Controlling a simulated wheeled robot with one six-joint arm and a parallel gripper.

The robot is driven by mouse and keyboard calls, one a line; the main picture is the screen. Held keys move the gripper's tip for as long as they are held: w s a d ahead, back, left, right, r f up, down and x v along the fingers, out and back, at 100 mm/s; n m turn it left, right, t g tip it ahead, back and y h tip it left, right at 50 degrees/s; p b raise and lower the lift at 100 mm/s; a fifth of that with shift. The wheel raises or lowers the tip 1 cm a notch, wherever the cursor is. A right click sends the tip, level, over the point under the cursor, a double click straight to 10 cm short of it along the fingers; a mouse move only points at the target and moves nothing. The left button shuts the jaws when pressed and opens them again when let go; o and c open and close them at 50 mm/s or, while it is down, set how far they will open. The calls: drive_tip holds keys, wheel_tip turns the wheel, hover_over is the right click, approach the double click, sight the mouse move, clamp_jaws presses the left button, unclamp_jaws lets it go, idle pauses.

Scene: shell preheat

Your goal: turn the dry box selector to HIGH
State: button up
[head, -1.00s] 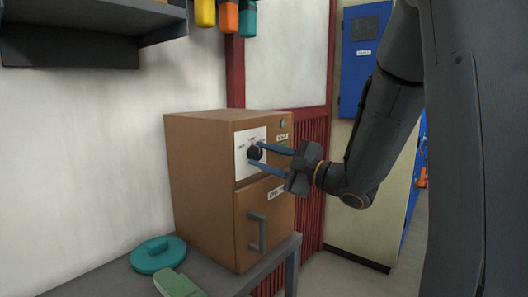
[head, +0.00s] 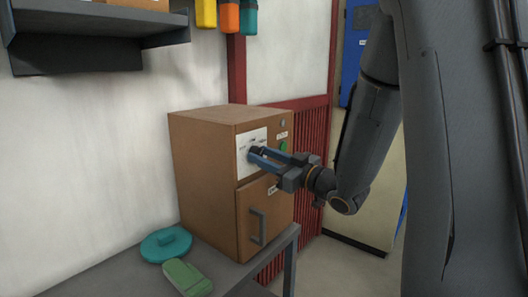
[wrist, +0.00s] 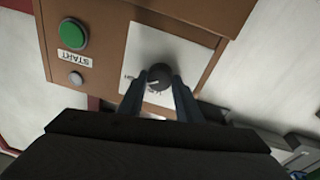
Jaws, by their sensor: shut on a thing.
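The dry box (head: 205,175) is a brown cabinet standing on a grey bench. Its selector is a black round knob (wrist: 158,72) on a white panel (wrist: 188,60), near the top of the front face. A pale mark shows on the knob in the wrist view. The small panel labels are too blurred to read surely. My gripper (head: 257,153) is at the panel, its two blue fingers on either side of the knob and shut on it. In the head view the fingers hide most of the knob.
A green START button (wrist: 72,33) and a small grey round part (wrist: 76,78) sit beside the panel. The box door has a grey handle (head: 258,227). A teal lid-like disc (head: 166,245) and a green object (head: 187,278) lie on the bench (head: 225,266). A shelf (head: 95,40) hangs at upper left.

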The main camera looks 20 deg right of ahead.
drive_tip(key=shift+m+p, duration=0.35)
drive_tip(key=shift+m, duration=0.35)
drive_tip(key=o, duration=1)
drive_tip(key=shift+o, duration=0.2)
drive_tip(key=b+v, duration=0.2)
drive_tip(key=v, duration=0.5)
drive_tip(key=shift+s+d, duration=0.2)
drive_tip(key=shift+s, duration=0.15)
drive_tip(key=shift+w, duration=0.1)
